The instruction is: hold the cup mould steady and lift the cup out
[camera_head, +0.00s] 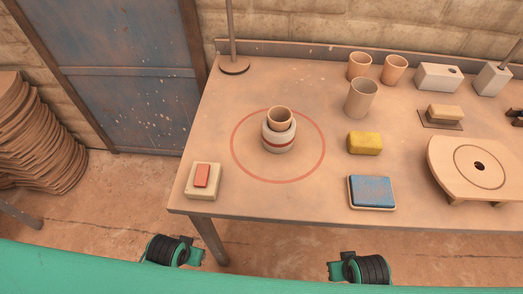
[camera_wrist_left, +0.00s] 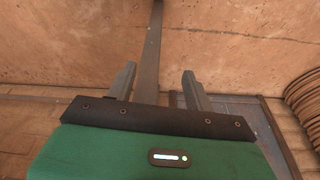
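The cup mould (camera_head: 279,142), a pale round block with a red band, stands upright inside a red ring painted on the table. The tan clay cup (camera_head: 280,124) sits in it, its upper part and rim showing above the mould. The cup's lower part is hidden. My left gripper (camera_wrist_left: 158,70) is open and empty in the left wrist view, its two fingers well apart, facing the wall and away from the mould. In the head view only parts of my arms show at the bottom edge, in front of the table and clear of the mould. My right gripper does not show.
On the table (camera_head: 225,130) are a grey cup (camera_head: 361,99), two tan cups behind it, a yellow sponge (camera_head: 365,143), a blue pad (camera_head: 372,192) and a round-holed board (camera_head: 475,160). A pale block (camera_head: 195,192) lies front left. Table around the mould is clear.

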